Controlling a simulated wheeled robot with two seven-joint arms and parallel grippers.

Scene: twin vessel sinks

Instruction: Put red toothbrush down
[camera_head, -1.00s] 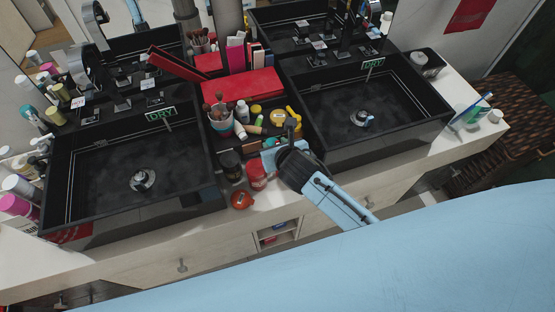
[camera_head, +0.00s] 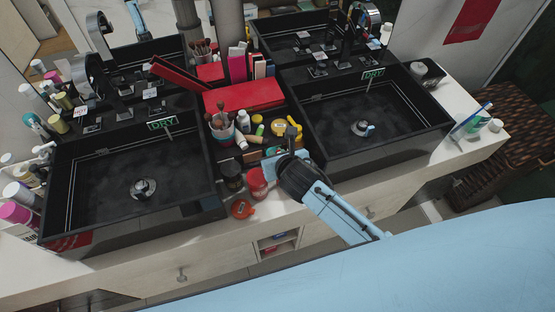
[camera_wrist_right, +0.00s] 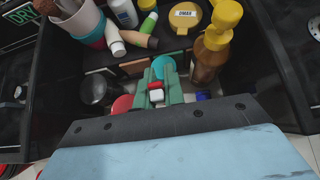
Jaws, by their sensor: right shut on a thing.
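My right gripper (camera_head: 278,158) is above the counter between the two sinks, near its front part. The right wrist view shows its greenish fingers (camera_wrist_right: 158,92) closed on a small red and white piece (camera_wrist_right: 156,93), which fits the red toothbrush seen end-on. Most of its length is hidden, and I cannot tell whether it touches the counter. In the head view the held thing is hidden by the gripper. My left gripper is not in view.
A cup with brushes (camera_head: 222,128) stands at the left of the middle shelf. A pump bottle (camera_wrist_right: 212,50) is close to the right of the fingers. A red-lidded jar (camera_head: 258,184) and dark jar (camera_head: 231,176) stand near the front. Black sinks (camera_head: 130,185) (camera_head: 372,120) flank the area.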

